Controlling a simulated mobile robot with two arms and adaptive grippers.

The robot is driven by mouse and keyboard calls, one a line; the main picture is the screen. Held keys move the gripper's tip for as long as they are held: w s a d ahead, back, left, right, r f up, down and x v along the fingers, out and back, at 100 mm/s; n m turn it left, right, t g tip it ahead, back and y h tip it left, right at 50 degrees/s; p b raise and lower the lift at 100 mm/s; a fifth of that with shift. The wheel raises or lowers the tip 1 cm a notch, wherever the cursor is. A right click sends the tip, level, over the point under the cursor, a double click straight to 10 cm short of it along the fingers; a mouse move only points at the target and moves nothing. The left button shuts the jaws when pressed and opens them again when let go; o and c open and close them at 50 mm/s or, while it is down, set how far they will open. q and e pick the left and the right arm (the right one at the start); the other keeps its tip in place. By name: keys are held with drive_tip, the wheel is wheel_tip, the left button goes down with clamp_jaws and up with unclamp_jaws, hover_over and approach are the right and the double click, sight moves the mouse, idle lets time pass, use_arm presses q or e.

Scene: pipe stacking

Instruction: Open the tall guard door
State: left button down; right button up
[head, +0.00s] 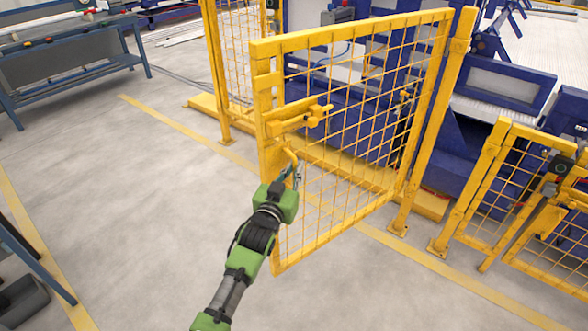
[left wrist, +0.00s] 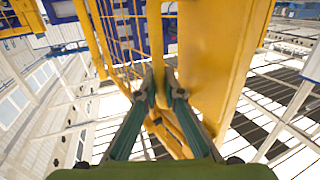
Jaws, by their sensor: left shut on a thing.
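The tall guard door (head: 352,27) is a yellow frame with wire mesh, in the middle of the head view. It stands partly open, its free left edge swung toward me, away from the fence post (head: 213,70). Its hinge side is at the tall right post (head: 437,120). A yellow latch block (head: 297,117) sits on the free edge. My left gripper (head: 294,174) is shut on the door handle (head: 290,157) below the latch. In the left wrist view, the fingers (left wrist: 160,90) close around a yellow bar; the exact contact is partly hidden. My right gripper is not in view.
A lower yellow gate (head: 505,190) stands at the right. Blue machinery (head: 462,150) is behind the fence. A blue workbench (head: 70,62) is at the upper left. Grey floor with yellow lines is clear to the left and in front of the door.

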use_arm(q)
drive_tip(key=c, duration=2.2)
unclamp_jaws()
drive_tip(key=shift+o, duration=0.2)
drive_tip(key=v, duration=1.2)
